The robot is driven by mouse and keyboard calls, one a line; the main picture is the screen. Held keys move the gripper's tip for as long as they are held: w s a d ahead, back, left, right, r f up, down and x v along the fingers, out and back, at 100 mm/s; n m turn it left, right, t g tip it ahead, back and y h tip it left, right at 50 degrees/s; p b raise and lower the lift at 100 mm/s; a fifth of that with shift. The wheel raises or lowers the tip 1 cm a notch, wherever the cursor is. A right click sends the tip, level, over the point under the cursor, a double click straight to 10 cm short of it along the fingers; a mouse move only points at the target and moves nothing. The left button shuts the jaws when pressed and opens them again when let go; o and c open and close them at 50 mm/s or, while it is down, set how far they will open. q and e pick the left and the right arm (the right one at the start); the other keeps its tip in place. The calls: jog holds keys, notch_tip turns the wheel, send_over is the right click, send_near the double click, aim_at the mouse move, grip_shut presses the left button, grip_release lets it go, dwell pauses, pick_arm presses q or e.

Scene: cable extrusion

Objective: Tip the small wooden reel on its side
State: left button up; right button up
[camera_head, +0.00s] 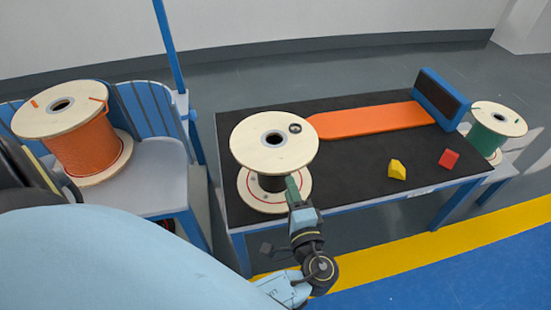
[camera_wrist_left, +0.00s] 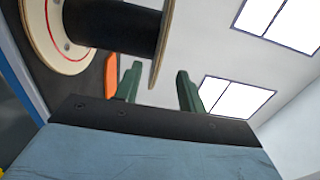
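The small wooden reel (camera_head: 262,150) stands upright on the black-topped table. It has two pale round flanges and a dark core. My left gripper (camera_head: 293,188) is at the reel's near right side, by the gap between the flanges. In the left wrist view, the gripper's green fingers (camera_wrist_left: 158,88) are apart. The rim of one flange (camera_wrist_left: 164,42) appears edge-on between them, nearer the left finger; I cannot tell whether they touch. The dark core (camera_wrist_left: 112,25) and the other flange (camera_wrist_left: 62,40) also show there. My right gripper is not in view.
The table (camera_head: 365,188) also bears an orange strip (camera_head: 370,121), a blue-framed block (camera_head: 441,98), a yellow piece (camera_head: 397,169) and a red piece (camera_head: 449,158). An orange-wound reel (camera_head: 88,148) stands left, a green-wound reel (camera_head: 485,138) right. The table's middle is clear.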

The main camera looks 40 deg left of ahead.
aim_at(284, 170)
pick_arm(q)
jog(key=x, duration=0.7)
jog(key=shift+w+f, duration=0.1)
jog(key=shift+b+x, duration=0.35)
jog(key=shift+x, duration=0.4)
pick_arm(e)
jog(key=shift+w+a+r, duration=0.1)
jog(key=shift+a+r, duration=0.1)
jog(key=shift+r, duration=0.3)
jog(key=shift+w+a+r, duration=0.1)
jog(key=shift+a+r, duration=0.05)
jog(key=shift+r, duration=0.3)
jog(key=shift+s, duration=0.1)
pick_arm(q)
grip_shut()
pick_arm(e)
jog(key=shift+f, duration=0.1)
